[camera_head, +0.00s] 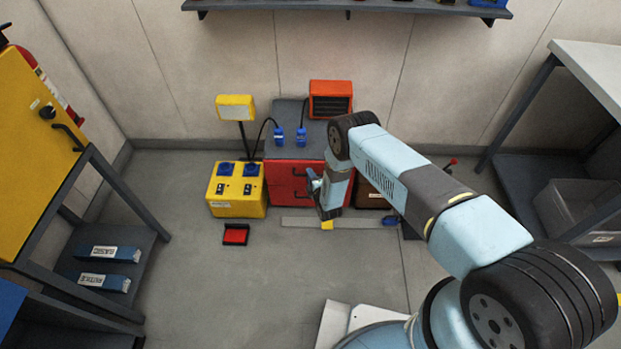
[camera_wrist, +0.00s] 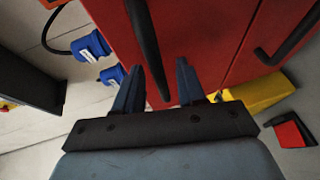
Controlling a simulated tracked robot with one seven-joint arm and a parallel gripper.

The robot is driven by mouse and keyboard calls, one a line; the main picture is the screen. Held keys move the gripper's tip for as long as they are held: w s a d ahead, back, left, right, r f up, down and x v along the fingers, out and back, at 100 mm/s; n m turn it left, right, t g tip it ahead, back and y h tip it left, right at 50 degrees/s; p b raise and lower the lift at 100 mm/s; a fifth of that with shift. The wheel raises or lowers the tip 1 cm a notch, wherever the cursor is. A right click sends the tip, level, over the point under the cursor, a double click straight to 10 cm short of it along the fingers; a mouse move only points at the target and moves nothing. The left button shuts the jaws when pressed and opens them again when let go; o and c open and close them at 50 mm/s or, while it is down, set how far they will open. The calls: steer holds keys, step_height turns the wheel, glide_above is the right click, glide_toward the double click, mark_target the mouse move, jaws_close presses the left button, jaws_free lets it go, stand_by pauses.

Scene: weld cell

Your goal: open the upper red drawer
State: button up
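The upper red drawer (camera_head: 282,172) is the top part of the red cabinet front and looks shut. It also shows in the wrist view (camera_wrist: 200,35), with its black bar handle (camera_wrist: 146,45). My gripper (camera_head: 314,182) is at the right part of the cabinet front in the head view. In the wrist view its two dark blue fingers (camera_wrist: 160,68) are apart, with the handle's end between them in the picture. Whether the handle is fully in between in depth, I cannot tell. A second handle (camera_wrist: 280,42) is on the lower red front. My arm hides part of the cabinet.
A yellow power box (camera_head: 237,190) stands left of the cabinet. Blue plugs (camera_head: 279,136) and an orange heater (camera_head: 330,99) are on the cabinet top. A small red-black item (camera_head: 235,234) lies on the floor in front. A dark bench (camera_head: 130,205) stands left; the middle floor is clear.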

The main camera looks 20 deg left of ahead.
steer(key=shift+c, duration=0.5)
jaws_close()
steer(key=shift+s, duration=0.1)
